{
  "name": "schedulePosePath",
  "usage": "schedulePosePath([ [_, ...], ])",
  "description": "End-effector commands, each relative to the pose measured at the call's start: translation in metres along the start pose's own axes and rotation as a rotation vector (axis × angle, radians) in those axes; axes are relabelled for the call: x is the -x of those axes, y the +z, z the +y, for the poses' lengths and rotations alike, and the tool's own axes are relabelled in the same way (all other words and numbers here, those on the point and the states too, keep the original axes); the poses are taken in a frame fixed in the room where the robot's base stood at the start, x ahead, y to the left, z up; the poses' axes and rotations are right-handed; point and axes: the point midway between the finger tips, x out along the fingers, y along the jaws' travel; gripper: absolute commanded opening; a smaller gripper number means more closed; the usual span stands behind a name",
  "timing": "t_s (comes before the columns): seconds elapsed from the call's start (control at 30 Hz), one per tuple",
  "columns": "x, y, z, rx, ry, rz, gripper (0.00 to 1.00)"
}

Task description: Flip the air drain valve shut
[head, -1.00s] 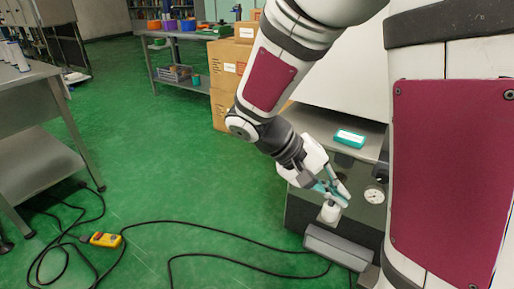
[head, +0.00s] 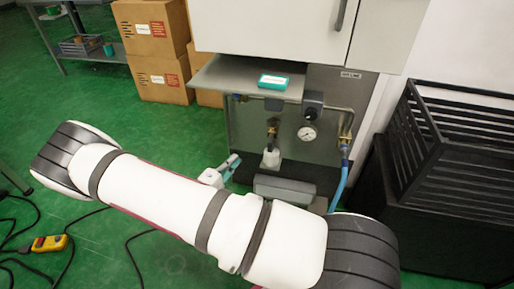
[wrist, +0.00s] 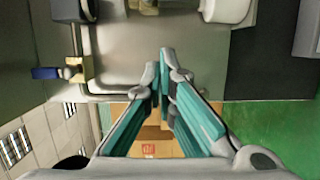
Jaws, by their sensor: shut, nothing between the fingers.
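In the head view a steel cabinet front carries pipework with a round gauge (head: 307,134). A brass fitting (head: 346,139) on the right pipe has a blue hose (head: 341,182) hanging below it. Another brass piece (head: 272,128) sits above a white bottle (head: 271,158). I cannot tell which brass part is the air drain valve or how its handle stands. My gripper (head: 233,161) is left of the bottle, its teal fingers shut and empty. In the wrist view my gripper (wrist: 160,59) also shows shut, apart from a brass fitting (wrist: 74,70) with a blue part at the left.
A teal-and-white box (head: 273,81) lies on the shelf (head: 226,79) above the pipework. A grey block (head: 284,189) lies in front of the bottle. A black slatted crate (head: 425,130) stands at the right. Cables and a yellow device (head: 49,243) lie on the floor at the left.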

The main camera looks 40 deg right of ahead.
Motion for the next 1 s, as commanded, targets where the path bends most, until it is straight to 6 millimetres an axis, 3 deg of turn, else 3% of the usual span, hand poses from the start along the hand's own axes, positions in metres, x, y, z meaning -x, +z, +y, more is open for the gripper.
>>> schedulePosePath([
  [0.13,0.0,-0.004,-0.014,0.007,0.009,0.045,0.0],
  [0.57,-0.003,-0.004,-0.015,0.006,0.009,0.047,0.0],
  [0.77,-0.028,-0.004,-0.016,0.006,0.009,0.043,0.0],
  [1.0,-0.075,-0.006,-0.016,0.005,0.01,0.043,0.0],
])
